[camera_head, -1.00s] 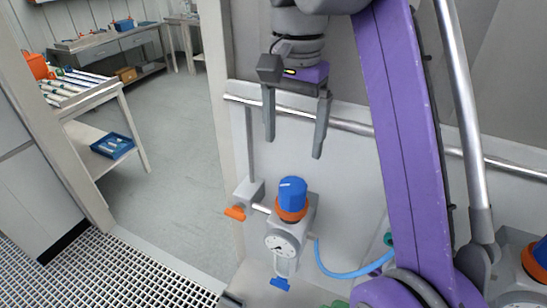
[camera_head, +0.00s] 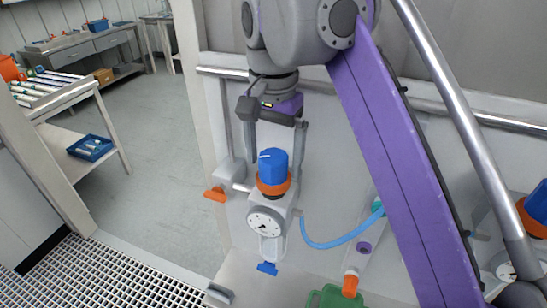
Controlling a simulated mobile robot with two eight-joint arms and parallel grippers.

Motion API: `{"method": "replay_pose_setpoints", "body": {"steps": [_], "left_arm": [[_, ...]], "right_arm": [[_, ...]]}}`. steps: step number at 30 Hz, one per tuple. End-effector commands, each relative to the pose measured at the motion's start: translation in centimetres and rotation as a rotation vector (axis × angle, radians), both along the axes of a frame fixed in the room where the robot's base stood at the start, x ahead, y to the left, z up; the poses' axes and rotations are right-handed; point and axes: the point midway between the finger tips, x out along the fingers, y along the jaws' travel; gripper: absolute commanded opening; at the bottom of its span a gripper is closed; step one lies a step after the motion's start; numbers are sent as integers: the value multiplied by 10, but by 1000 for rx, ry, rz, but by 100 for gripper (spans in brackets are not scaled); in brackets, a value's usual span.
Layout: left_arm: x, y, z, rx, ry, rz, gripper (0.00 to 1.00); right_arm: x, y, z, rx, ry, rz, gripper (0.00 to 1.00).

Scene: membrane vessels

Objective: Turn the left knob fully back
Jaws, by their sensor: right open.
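The left knob (camera_head: 272,164) is blue, with an orange collar below it, on top of a grey valve body with a round white dial (camera_head: 265,221). My right gripper (camera_head: 274,166) points down over it, open. In the picture one finger shows on each side of the knob, with a gap to it on both sides. I cannot tell whether the fingers touch it. A white mark shows on the knob's upper left. My left gripper is not in view.
A second blue knob (camera_head: 538,203) with an orange collar is at the right edge. An orange handle (camera_head: 215,194) sits left of the valve and a blue hose (camera_head: 330,244) runs right. A metal rail (camera_head: 222,72) crosses behind. A green object (camera_head: 333,300) lies at the bottom.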

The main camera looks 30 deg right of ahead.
Motion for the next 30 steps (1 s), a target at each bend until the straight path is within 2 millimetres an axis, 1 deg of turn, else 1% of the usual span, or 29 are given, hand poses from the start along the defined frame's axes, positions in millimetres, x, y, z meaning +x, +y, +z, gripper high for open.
{"method": "replay_pose_setpoints", "body": {"steps": [5,6,8,9,11,12,14,15,19,20,26,30], "left_arm": [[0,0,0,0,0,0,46],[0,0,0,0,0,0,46],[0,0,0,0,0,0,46],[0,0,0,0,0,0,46],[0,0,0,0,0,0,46],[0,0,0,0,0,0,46],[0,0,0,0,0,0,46],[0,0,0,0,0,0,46],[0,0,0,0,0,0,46],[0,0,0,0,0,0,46],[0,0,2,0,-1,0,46],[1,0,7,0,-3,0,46]], "right_arm": [[0,0,0,0,0,0,94],[0,0,0,0,0,0,87],[0,0,0,0,0,0,76],[0,0,0,0,0,0,69],[0,0,0,0,0,0,58],[0,0,0,0,0,0,51],[0,0,1,0,0,0,40],[0,0,1,0,0,0,33],[0,0,1,0,0,0,10],[0,0,1,0,0,0,8],[0,0,1,0,0,17,8],[0,0,2,-1,-1,63,8]]}}
